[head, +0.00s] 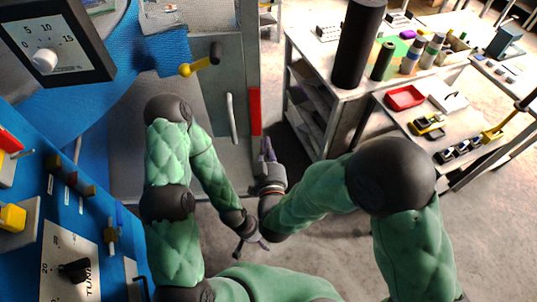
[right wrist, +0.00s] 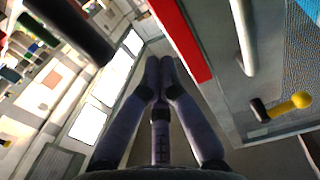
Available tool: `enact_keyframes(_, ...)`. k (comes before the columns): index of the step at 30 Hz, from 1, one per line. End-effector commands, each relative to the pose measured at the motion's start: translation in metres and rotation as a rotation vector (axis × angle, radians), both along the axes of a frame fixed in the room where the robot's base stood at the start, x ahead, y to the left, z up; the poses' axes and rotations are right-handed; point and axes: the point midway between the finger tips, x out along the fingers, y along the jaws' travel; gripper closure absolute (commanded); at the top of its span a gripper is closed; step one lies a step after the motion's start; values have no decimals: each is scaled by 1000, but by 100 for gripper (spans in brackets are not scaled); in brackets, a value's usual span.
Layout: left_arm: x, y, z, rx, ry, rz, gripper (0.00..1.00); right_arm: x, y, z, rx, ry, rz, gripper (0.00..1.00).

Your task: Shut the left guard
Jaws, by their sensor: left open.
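A grey guard panel (head: 222,90) with a pale upright bar handle (head: 231,117) stands at the machine's front in the head view. I cannot tell for certain that it is the left guard. A red strip (head: 254,111) runs along its right side. The handle (right wrist: 243,35) and red strip (right wrist: 182,42) also show in the right wrist view. My right gripper (head: 267,150) is just below the red strip, fingertips together and empty; its fingers (right wrist: 160,62) meet in the wrist view, apart from the handle. My left gripper (head: 252,246) is open and empty, low and well below the handle.
A blue control panel (head: 75,215) and a dial gauge (head: 55,45) fill the left. A workbench (head: 330,60) with a tall black cylinder (head: 358,45) stands right. Floor between is clear.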

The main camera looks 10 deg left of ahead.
Motion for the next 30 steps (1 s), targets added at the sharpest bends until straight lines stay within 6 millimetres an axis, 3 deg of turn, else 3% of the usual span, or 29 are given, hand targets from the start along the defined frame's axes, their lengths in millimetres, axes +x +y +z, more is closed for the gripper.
enact_keyframes(6,0,0,0,0,0,0,26,39,12,0,1,0,-2,100)
enact_keyframes(12,0,0,0,0,0,0,26,64,20,-1,0,1,0,100)
enact_keyframes(18,0,0,0,0,-1,0,26,73,24,0,0,1,2,100)
enact_keyframes(30,0,0,0,0,-1,0,26,75,24,0,0,1,2,100)
